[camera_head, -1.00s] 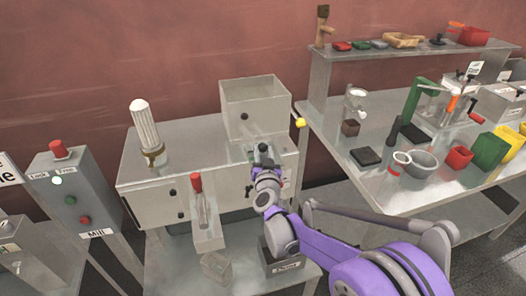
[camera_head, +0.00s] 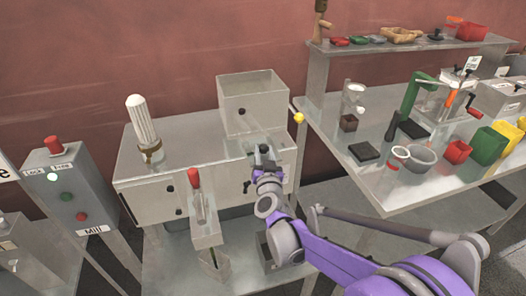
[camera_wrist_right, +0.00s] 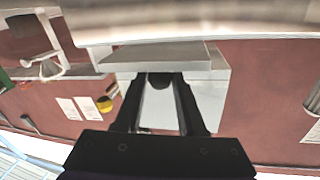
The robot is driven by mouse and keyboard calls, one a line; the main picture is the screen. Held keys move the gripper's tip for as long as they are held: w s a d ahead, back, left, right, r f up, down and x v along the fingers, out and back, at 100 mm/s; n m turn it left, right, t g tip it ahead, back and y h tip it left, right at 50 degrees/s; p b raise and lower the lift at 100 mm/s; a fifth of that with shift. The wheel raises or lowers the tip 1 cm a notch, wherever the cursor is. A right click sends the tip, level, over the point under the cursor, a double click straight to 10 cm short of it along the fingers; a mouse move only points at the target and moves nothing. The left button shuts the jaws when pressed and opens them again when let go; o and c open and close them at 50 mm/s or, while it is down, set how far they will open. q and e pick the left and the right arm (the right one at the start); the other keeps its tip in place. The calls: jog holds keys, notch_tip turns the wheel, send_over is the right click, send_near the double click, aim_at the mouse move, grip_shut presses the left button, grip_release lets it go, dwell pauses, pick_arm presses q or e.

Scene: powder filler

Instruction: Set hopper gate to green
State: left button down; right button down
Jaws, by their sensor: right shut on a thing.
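The filler machine (camera_head: 155,190) is a pale metal cabinet with an open square hopper (camera_head: 250,95) on top. A dark knob (camera_head: 241,111) sits on the hopper's front, above a sloped metal piece. My right gripper (camera_head: 264,152) is at the cabinet's upper front edge, below the hopper. In the right wrist view its two black fingers (camera_wrist_right: 160,95) are around a dark rounded knob (camera_wrist_right: 160,80) below a grey metal plate. I cannot make out the gate's colour marks; the gripper covers that area. My left gripper is not in view.
A red-tipped lever (camera_head: 194,178) stands by the front chute (camera_head: 206,232). A yellow ball (camera_head: 298,118) sticks out at the machine's right. The mill panel (camera_head: 72,190) is at left. A side table (camera_head: 385,190) with cups and tools is at right.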

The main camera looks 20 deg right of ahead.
jog(key=c, duration=0.5)
grip_release()
jog(key=v, duration=1)
jog(key=shift+s+a+b, duration=0.1)
jog(key=shift+s+b, duration=0.3)
jog(key=s+a+f+n+g+y+p, duration=0.25)
jog(key=s+a+n+g+y, duration=0.3)
jog(key=s+a+y, duration=0.3)
jog(key=s+d+f+g+h+p, duration=0.1)
jog(key=s+f+g, duration=0.1)
jog(key=s, duration=0.3)
jog(key=s+d+f+g+h+p, duration=0.1)
jog(key=s+d+f+g, duration=0.1)
jog(key=s, duration=0.3)
jog(key=s+d+f+g+h+p, duration=0.1)
jog(key=s+f+g, duration=0.1)
jog(key=s, duration=0.3)
jog(key=shift+s+d+f+g+h, duration=0.15)
jog(key=shift+s+d+g+h, duration=0.05)
jog(key=shift+d+g+h, duration=0.1)
